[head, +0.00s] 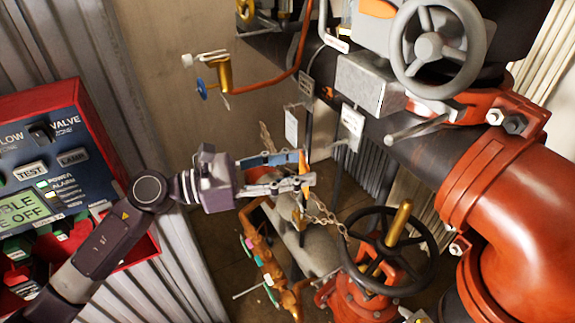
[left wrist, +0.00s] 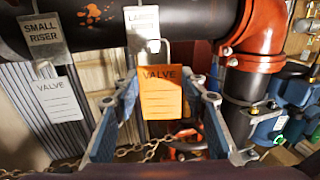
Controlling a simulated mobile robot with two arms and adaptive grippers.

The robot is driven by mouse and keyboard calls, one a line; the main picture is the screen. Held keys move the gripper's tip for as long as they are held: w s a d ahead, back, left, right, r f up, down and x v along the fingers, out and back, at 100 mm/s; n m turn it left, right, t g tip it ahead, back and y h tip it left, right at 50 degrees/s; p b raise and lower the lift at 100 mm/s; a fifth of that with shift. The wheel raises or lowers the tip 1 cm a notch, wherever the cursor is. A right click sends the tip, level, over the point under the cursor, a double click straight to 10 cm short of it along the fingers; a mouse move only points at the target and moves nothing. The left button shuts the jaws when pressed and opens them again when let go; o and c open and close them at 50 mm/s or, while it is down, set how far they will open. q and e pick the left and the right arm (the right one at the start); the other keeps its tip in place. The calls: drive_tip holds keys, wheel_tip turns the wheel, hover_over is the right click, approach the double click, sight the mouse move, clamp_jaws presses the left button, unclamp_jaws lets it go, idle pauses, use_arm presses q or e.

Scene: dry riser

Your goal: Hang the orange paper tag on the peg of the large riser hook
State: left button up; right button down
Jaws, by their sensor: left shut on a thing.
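The orange paper tag (left wrist: 161,98), marked VALVE, is upright between the fingers of my left gripper (left wrist: 170,88), which is shut on it. In the head view the tag (head: 304,164) shows nearly edge-on at the fingertips of my left gripper (head: 306,172). The large riser hook has a pale label plate (left wrist: 142,22) and a bent wire peg (left wrist: 153,46), just above the tag in the left wrist view. I cannot tell whether tag and peg touch. In the head view the plate (head: 351,124) is right of my gripper. My right gripper is not in view.
A small riser plate (left wrist: 43,33) with a white VALVE tag (left wrist: 56,103) hangs to the left. Behind are a dark pipe (left wrist: 90,30) and a chain (left wrist: 150,150). A black handwheel (head: 388,250) lies below right. A red control panel (head: 75,100) stands left.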

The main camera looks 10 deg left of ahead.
use_arm(q)
drive_tip(key=shift+w+d, duration=0.15)
drive_tip(key=shift+w, duration=0.15)
drive_tip(key=shift+w+d+p, duration=0.25)
drive_tip(key=shift+d+p, duration=0.1)
drive_tip(key=shift+d, duration=0.1)
drive_tip(key=shift+w+d, duration=0.25)
drive_tip(key=shift+d, duration=0.2)
drive_tip(key=shift+w+d+f+p, duration=0.15)
drive_tip(key=shift+w+d+p, duration=0.3)
drive_tip(key=shift+d, duration=0.1)
drive_tip(key=shift+w+d+f+b, duration=0.3)
drive_tip(key=shift+w+d, duration=0.1)
drive_tip(key=shift+d, duration=0.15)
drive_tip(key=shift+w+d+f+b, duration=0.3)
drive_tip(key=shift+w+d, duration=0.05)
drive_tip(key=shift+d, duration=0.15)
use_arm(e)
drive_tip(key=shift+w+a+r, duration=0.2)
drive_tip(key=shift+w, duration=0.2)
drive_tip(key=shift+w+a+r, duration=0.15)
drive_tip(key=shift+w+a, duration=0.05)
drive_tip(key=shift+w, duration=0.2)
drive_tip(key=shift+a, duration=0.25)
use_arm(q)
drive_tip(key=o, duration=0.8)
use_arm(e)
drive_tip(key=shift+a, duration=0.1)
